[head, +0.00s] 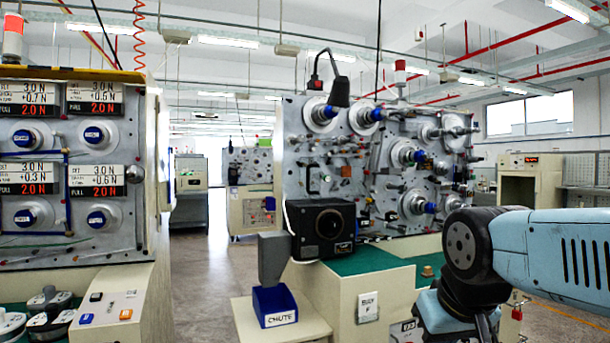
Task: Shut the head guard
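A part that I can clearly name as the head guard does not stand out in the head view. A black box (321,229) with a round dark opening sits on the front edge of the middle machine (300,165); I cannot tell whether it belongs to the guard, or whether any guard is open or shut. Part of my arm, light blue with a dark joint, reaches in from the right in front of the machine's right end. It hides part of the machine's base. My gripper is not in view.
A blue holder marked CHUTE (274,306) with a grey funnel stands on a cream ledge. A left machine (75,165) with red displays stands close. An aisle (200,260) runs between the machines.

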